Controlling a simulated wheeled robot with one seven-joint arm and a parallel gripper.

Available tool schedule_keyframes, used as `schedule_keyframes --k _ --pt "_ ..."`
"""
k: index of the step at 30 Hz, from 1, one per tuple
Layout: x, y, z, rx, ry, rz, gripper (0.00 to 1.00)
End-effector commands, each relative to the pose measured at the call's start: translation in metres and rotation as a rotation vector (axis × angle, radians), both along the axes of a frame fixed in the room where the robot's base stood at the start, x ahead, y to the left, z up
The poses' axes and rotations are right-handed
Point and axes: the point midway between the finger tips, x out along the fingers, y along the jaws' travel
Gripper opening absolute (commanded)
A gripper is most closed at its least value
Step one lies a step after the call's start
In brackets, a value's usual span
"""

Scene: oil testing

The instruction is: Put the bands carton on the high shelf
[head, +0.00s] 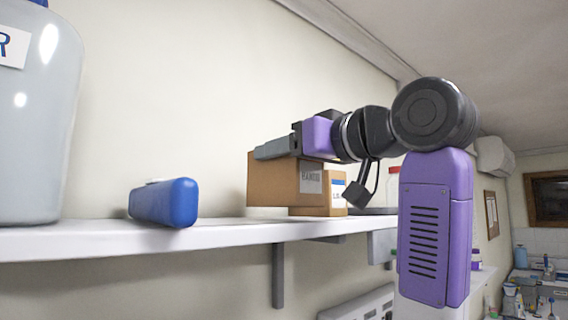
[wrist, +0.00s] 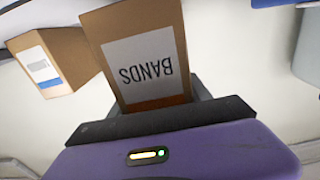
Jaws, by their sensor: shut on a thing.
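The bands carton (head: 272,184) is a brown cardboard box with a white label. It is at the white high shelf (head: 150,240) in the head view. In the wrist view its label reads BANDS (wrist: 140,65), upside down. My gripper (head: 277,149) is shut on the carton, reaching in from the right with its fingers near the carton's top. The carton looks to be at the shelf surface, but I cannot tell whether it touches. In the wrist view the carton (wrist: 112,22) rises between the fingers, whose tips are largely hidden behind it.
A smaller labelled brown carton (head: 335,196) stands close behind the bands carton; it also shows in the wrist view (wrist: 72,46). A blue object (head: 165,202) and a large grey jug (head: 38,130) stand to the left. Shelf between blue object and carton is clear.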

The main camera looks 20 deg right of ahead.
Motion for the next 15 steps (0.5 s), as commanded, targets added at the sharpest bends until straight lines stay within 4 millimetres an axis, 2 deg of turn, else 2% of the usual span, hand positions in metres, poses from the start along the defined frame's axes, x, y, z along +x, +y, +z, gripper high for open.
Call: schedule_keyframes --k 3,6,15 --pt "0.0 0.0 -0.014 0.001 0.001 0.0 0.12" --pt "0.0 0.0 -0.019 0.0 0.0 0.0 0.12" --pt "0.0 0.0 -0.021 0.0 0.0 0.0 0.12"
